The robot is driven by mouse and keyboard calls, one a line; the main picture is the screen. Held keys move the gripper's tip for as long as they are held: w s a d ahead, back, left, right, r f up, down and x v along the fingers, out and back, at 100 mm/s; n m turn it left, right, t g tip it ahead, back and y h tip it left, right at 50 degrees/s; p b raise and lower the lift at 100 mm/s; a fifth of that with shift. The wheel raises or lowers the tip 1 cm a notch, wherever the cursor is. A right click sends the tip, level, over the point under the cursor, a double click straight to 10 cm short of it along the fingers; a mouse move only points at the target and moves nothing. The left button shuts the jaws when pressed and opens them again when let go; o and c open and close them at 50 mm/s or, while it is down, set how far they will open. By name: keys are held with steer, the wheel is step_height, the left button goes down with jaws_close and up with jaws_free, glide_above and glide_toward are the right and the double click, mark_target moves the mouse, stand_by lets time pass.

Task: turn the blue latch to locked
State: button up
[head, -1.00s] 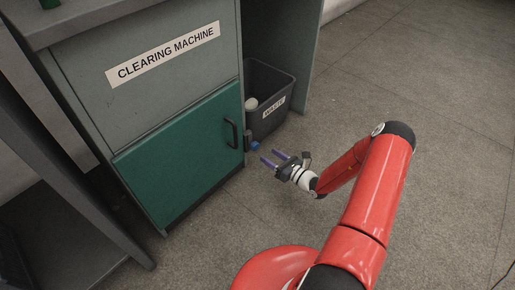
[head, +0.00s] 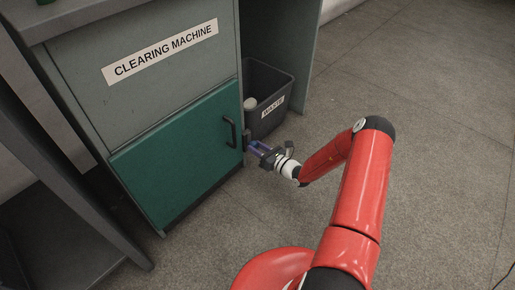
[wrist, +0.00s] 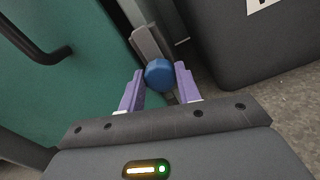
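The blue latch (wrist: 160,74) is a round blue knob at the right edge of the green door, in front of a grey upright plate (wrist: 148,44) in the wrist view. My gripper (wrist: 159,82) is open, with one purple finger on each side of the knob near the fingertips. I cannot tell whether the fingers touch it. In the head view my gripper (head: 258,149) is at the door's right edge and mostly hides the knob. The green door (head: 175,155) looks closed.
A black door handle (head: 230,132) sticks out just left of the latch. A dark waste bin (head: 277,120) with a white item in it stands close behind and right. The floor to the right is clear.

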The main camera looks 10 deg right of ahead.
steer(key=c, duration=0.4)
steer(key=shift+n, duration=0.3)
steer(key=n, duration=0.3)
steer(key=shift+n+p, duration=0.4)
steer(key=n, duration=0.3)
steer(key=shift+n, duration=0.3)
steer(key=n, duration=0.5)
steer(key=shift+f+n, duration=0.1)
steer(key=shift+n, duration=0.2)
steer(key=shift+s+n, duration=0.1)
steer(key=shift+n, duration=2)
